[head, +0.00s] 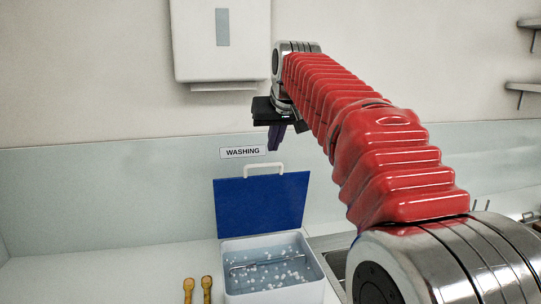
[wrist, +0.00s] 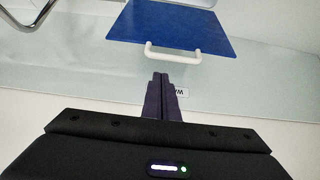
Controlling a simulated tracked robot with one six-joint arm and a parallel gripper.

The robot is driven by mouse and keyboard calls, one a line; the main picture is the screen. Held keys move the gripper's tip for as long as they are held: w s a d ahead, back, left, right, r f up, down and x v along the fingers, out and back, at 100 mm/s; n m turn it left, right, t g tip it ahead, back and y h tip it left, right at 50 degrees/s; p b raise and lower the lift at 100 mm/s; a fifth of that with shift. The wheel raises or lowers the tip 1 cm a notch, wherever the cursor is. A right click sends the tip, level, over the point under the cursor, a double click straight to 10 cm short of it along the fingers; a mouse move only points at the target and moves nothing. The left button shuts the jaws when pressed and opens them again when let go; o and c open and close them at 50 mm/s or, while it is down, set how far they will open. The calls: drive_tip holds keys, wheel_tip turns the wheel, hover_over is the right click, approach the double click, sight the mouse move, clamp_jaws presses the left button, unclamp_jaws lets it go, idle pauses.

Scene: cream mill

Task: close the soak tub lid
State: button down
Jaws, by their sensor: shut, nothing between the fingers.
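The soak tub (head: 274,284) is a white box on the counter, holding water with white suds and a metal rod-like item inside. Its blue lid (head: 262,203) stands open and upright at the tub's back, with a white handle (head: 264,168) on its top edge. In the wrist view the lid (wrist: 170,28) and its handle (wrist: 172,56) show beyond the fingers. My gripper (head: 275,148) is shut and empty, pointing down, above the handle in the head view. It also shows in the wrist view (wrist: 160,78), and a gap to the handle appears there.
A "WASHING" label (head: 243,152) is on the wall panel behind the lid. A white dispenser (head: 222,42) hangs above. Two wooden-looking utensils (head: 206,287) lie left of the tub. A metal sink (head: 336,262) is at its right. The counter at far left is clear.

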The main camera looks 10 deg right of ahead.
drive_tip(key=shift+t, duration=0.3)
drive_tip(key=r, duration=0.4)
drive_tip(key=shift+s+a+r, duration=0.1)
drive_tip(key=shift+s+r, duration=0.25)
drive_tip(key=x, duration=1)
drive_tip(key=shift+s+f, duration=0.25)
drive_tip(key=shift+s, duration=0.35)
drive_tip(key=shift+s+f, duration=0.3)
drive_tip(key=shift+s, duration=0.35)
drive_tip(key=shift+s+f, duration=0.25)
drive_tip(key=shift+s, duration=0.35)
drive_tip(key=shift+s, duration=0.25)
